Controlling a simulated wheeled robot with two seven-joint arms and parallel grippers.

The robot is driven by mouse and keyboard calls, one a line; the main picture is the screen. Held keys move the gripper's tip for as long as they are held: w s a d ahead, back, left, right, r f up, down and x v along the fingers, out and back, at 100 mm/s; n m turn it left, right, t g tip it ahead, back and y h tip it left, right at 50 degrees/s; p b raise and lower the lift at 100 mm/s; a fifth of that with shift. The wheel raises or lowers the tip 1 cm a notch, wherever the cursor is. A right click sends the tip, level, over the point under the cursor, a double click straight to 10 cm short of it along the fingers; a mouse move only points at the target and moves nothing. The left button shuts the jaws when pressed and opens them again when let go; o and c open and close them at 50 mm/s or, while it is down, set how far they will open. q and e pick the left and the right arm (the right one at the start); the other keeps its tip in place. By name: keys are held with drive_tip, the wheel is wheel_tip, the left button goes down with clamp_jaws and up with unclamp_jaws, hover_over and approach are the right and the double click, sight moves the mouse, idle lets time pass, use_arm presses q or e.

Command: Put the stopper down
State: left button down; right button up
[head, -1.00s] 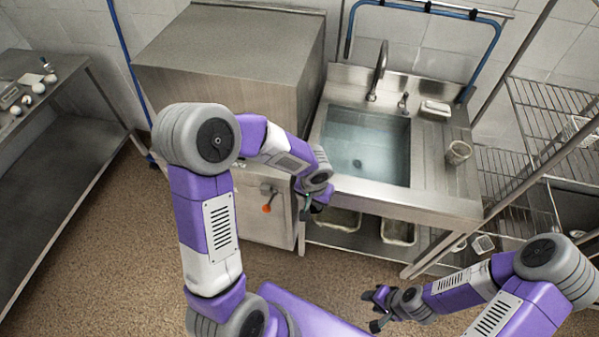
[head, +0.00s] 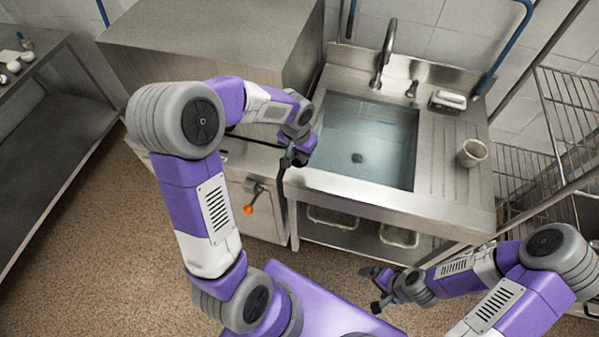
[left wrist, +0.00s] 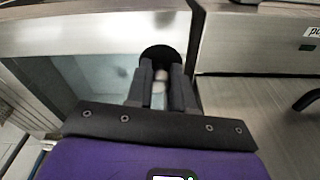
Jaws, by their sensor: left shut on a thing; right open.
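My left gripper (head: 289,163) is by the front left corner of the sink unit, at about the height of its top. In the left wrist view the two dark fingers (left wrist: 160,90) are shut on the stopper (left wrist: 160,53), which shows as a black round piece at the fingertips with a pale part between the fingers. The stopper cannot be made out clearly in the head view. My right gripper (head: 374,288) is open and empty, low in front of the sink unit.
The sink basin (head: 365,145) holds water, with a dark drain at its bottom. A cup (head: 472,152) and a soap dish (head: 447,101) stand on the drainboard to the right. A steel cabinet (head: 210,45) stands left of the sink. A wire rack (head: 570,100) is at the right.

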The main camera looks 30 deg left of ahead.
sight(298, 156)
use_arm(q)
drive_tip(key=shift+f+b, duration=0.6)
drive_tip(key=shift+f, duration=2.9)
drive_tip(key=shift+f, duration=0.2)
drive_tip(key=c, duration=1)
unclamp_jaws()
drive_tip(key=shift+r, duration=0.3)
drive_tip(key=r, duration=0.4)
drive_tip(key=s+r+p, duration=0.1)
drive_tip(key=r, duration=0.2)
drive_tip(key=r+p, duration=0.1)
drive_tip(key=r, duration=0.3)
drive_tip(key=shift+s+r, duration=0.25)
drive_tip(key=shift+r, duration=0.1)
